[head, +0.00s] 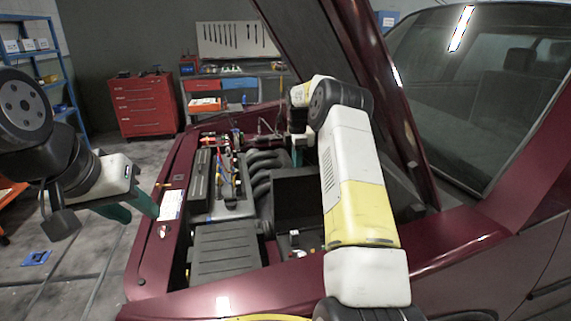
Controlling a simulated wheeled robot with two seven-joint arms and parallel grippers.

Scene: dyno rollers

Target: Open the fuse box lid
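Two black covers show in the engine bay in the head view. One is a flat ribbed black box (225,252) at the front near corner. The other is a plain dark upright panel (294,197) beside my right arm, with small parts and wiring in front of it. I cannot tell for sure which is the fuse box lid. My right gripper (297,157) points down over the far side of the bay, beyond the panel; its fingertips are mostly hidden by my arm. My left gripper (132,210) is open and empty, left of the car's front edge.
The raised maroon hood (337,70) stands above the bay at right. The maroon front rail (152,250) and near fender (240,298) border it. A red tool cabinet (146,105), workbench (237,75) and blue shelf (60,75) stand behind. Floor at left is mostly clear.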

